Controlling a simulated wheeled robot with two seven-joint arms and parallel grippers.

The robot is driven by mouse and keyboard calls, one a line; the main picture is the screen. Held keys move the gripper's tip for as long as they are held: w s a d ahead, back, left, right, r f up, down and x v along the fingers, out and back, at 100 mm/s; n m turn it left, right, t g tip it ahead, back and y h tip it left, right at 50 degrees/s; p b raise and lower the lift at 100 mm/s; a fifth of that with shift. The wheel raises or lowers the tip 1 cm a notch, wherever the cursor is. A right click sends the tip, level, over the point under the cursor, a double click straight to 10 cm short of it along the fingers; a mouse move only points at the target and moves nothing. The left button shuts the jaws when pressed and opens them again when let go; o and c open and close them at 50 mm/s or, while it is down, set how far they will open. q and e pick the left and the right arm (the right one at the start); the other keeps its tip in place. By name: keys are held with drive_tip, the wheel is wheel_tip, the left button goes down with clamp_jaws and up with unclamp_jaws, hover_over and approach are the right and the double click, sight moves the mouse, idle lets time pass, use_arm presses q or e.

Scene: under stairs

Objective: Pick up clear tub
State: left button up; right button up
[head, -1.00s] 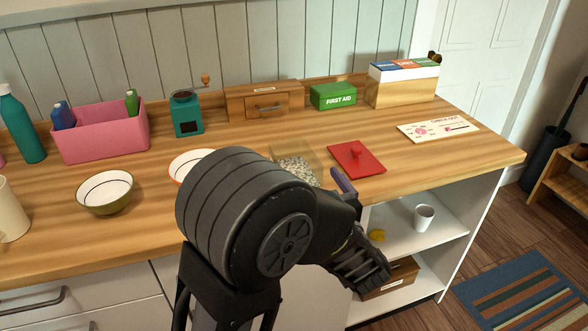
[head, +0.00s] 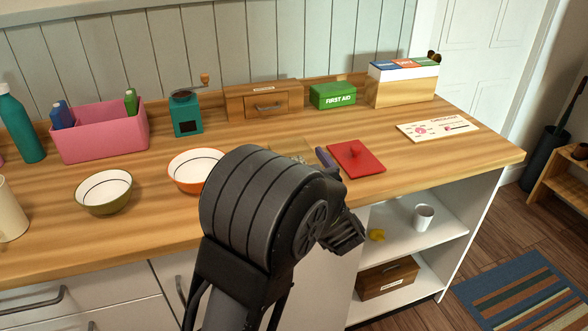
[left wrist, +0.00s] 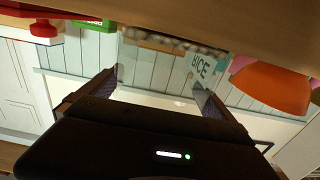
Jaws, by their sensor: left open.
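The clear tub shows in the left wrist view with a RICE label (left wrist: 200,67) and a speckled layer of contents at its base. That view is turned over, with the counter along the top. My left gripper (left wrist: 155,84) is open, with its fingertips on either side of the tub in that picture; whether they touch it I cannot tell. In the head view my left arm hides most of the tub, and only a bit of its top (head: 292,148) shows. My right gripper is not in view.
An orange-rimmed bowl (head: 193,169) stands close left of the arm, with a green bowl (head: 104,191) further left. Behind are a teal grinder (head: 186,115), a wooden drawer box (head: 262,102) and a green first aid box (head: 333,96).

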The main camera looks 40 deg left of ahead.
use_arm(q)
drive_tip(key=x, duration=0.3)
drive_tip(key=shift+d, duration=0.1)
idle(0.4)
drive_tip(key=c, duration=1.2)
